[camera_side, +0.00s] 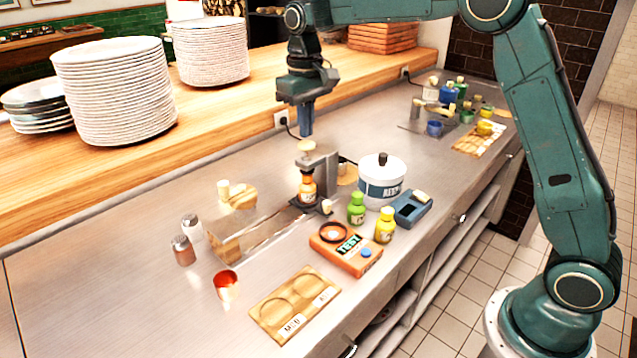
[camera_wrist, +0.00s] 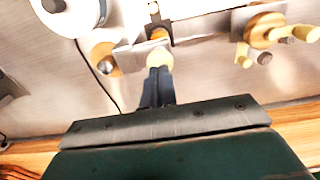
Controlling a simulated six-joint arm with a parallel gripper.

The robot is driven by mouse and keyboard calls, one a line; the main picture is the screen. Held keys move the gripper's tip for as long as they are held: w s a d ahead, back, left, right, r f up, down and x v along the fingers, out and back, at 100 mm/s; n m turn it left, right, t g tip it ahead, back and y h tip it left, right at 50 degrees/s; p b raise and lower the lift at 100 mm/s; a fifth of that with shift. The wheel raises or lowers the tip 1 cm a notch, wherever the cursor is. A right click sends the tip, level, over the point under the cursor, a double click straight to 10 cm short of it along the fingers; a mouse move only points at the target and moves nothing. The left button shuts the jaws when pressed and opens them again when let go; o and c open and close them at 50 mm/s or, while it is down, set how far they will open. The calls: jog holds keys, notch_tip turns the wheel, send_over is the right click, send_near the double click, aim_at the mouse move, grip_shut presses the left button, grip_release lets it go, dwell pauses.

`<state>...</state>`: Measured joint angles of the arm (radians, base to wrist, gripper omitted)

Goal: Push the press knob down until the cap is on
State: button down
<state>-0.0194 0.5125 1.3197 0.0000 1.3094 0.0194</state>
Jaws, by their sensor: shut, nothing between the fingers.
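The press (camera_side: 322,172) stands on the steel counter in the side view, with its pale round knob (camera_side: 305,147) on top. An orange bottle (camera_side: 307,188) stands upright under the press; whether a cap sits on it is hard to tell. My gripper (camera_side: 306,132) is shut and empty, pointing down just above the knob, with little or no gap. In the wrist view the shut fingertips (camera_wrist: 159,72) overlap the pale knob (camera_wrist: 160,57); contact cannot be made out.
Right of the press stand a green bottle (camera_side: 356,208), a yellow bottle (camera_side: 384,226), a white pot (camera_side: 382,180) and a blue device (camera_side: 412,207). An orange tester (camera_side: 346,248) lies in front. Plate stacks (camera_side: 114,92) stand on the wooden shelf behind.

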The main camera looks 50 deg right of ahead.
jog(key=shift+f, duration=1.4)
jog(key=shift+r, duration=1.4)
jog(key=shift+r, duration=0.15)
jog(key=shift+r, duration=2.4)
